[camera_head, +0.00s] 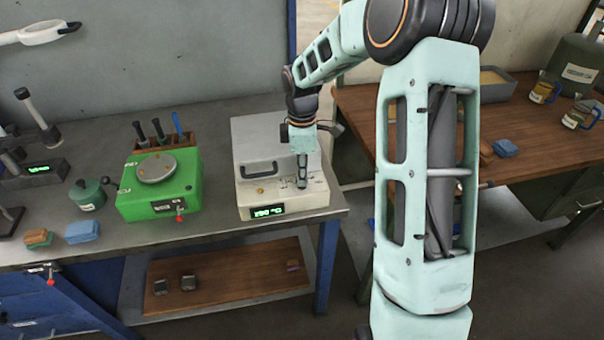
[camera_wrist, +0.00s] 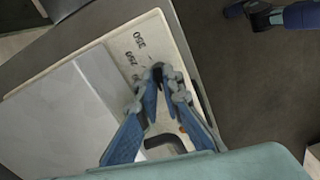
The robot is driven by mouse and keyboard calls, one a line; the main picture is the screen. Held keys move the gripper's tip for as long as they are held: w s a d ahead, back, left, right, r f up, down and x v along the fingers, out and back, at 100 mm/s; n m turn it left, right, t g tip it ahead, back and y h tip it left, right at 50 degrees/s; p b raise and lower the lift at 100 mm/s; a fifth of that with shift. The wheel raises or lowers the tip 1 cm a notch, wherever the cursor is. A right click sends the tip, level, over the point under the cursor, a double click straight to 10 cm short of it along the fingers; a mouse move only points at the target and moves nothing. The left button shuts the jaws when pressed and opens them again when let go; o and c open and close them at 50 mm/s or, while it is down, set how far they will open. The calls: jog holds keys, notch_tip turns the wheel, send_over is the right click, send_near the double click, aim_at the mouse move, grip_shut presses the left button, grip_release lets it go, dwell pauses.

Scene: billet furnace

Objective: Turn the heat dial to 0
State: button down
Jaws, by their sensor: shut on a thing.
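The billet furnace (camera_head: 266,140) is a pale box with a grey lid and a dark handle (camera_head: 258,171), standing at the right end of the grey bench. Its green display (camera_head: 267,211) seems to read about 190 °C. The heat dial is on the furnace's front ledge, mostly hidden by my gripper (camera_head: 302,184). In the wrist view my gripper (camera_wrist: 160,72) has its blue fingers closed together at the dial, with a dark bit of it between the tips. Printed scale marks (camera_wrist: 138,42), including 350 and 250, show beside the fingertips.
A green device (camera_head: 160,186) with a round plate stands left of the furnace. A wooden tool rack (camera_head: 165,143) is behind it. Blue and brown blocks lie at the front left. A wooden table (camera_head: 400,130) with mugs stands to the right.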

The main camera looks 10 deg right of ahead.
jog(key=shift+w+r, duration=0.1)
jog(key=shift+w, duration=0.05)
jog(key=c, duration=2.1)
grip_release()
notch_tip(320, 180, up, 12)
